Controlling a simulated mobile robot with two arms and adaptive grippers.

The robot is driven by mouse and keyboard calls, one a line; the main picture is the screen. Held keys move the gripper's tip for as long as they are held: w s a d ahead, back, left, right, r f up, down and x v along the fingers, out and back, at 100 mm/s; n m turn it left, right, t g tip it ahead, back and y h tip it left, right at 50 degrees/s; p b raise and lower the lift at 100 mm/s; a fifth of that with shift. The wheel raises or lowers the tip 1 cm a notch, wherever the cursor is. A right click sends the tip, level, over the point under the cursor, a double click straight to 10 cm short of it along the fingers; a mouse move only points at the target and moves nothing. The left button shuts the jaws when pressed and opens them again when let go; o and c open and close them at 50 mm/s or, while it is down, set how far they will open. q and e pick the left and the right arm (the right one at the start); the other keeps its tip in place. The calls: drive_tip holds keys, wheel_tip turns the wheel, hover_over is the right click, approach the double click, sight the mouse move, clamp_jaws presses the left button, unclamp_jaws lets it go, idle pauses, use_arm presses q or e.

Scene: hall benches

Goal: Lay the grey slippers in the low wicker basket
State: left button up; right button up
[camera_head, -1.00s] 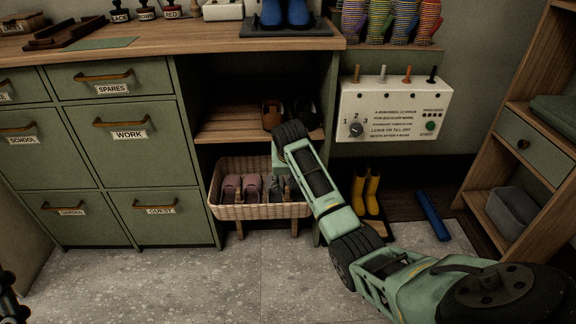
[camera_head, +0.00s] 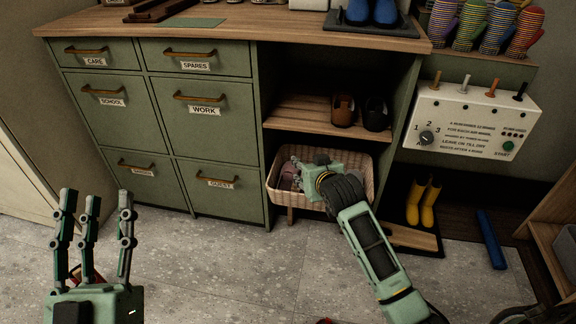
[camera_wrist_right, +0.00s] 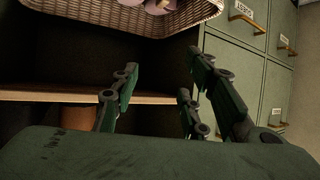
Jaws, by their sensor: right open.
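The low wicker basket (camera_head: 369,175) stands on the low shelf under the counter. My right gripper (camera_head: 300,172) is over the basket and covers much of its inside. In the right wrist view the gripper's fingers (camera_wrist_right: 160,78) are spread and empty, with the basket's woven side (camera_wrist_right: 110,18) at the top. A little of a pinkish slipper (camera_head: 287,174) shows at the basket's left; mauve footwear (camera_wrist_right: 150,5) also shows in the wrist view. My left gripper (camera_head: 97,205) is open at the lower left, fingers up, apart from the basket.
Brown shoes (camera_head: 343,110) and black shoes (camera_head: 376,114) stand on the shelf above the basket. Drawers (camera_head: 215,110) border it on the left. Yellow boots (camera_head: 423,204) stand to the right, with a blue object (camera_head: 491,239) beyond.

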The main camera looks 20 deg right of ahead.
drive_tip(key=s+a+r+n+t+y, duration=0.35)
drive_tip(key=s+a+r, duration=0.3)
drive_tip(key=a, duration=0.35)
drive_tip(key=s+a+r+t+y, duration=0.2)
drive_tip(key=s+a+r+t, duration=0.1)
drive_tip(key=s+r, duration=0.5)
drive_tip(key=s+a+r+t+y, duration=0.2)
drive_tip(key=s+r+t, duration=0.3)
drive_tip(key=s+r, duration=0.4)
drive_tip(key=shift+a+r+n, duration=0.35)
drive_tip(key=shift+a+r, duration=0.1)
drive_tip(key=shift+r, duration=0.35)
